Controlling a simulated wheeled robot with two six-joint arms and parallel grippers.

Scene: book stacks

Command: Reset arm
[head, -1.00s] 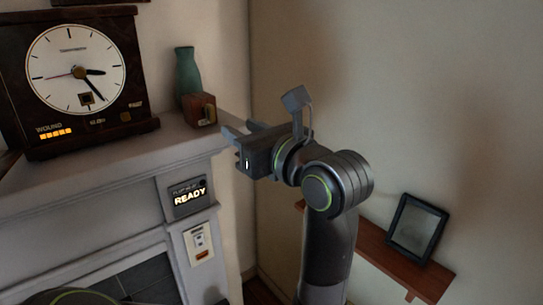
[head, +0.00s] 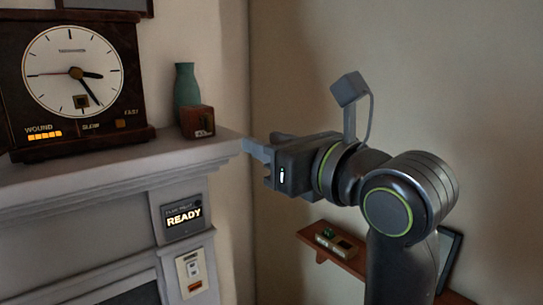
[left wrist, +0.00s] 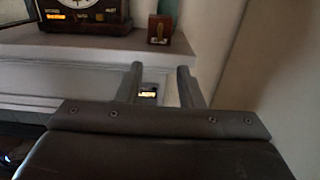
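My left gripper (head: 258,146) is in the head view, pointing left toward the end of the mantel shelf (head: 190,150). It is apart from the wooden box and the vase. In the left wrist view, the two fingers of my left gripper (left wrist: 160,72) stand apart with nothing held between them. The lit READY panel (left wrist: 148,93) shows between them in the background. My left arm (head: 400,210) rises from the lower right of the head view. My right gripper is not in view.
On the mantel stand a dark clock (head: 72,70), a green vase (head: 187,88) and a small wooden box (head: 198,122). A switch plate (head: 193,270) is below the READY panel (head: 184,217). A low wooden shelf (head: 345,262) with small items and a dark frame (head: 449,262) is behind my arm.

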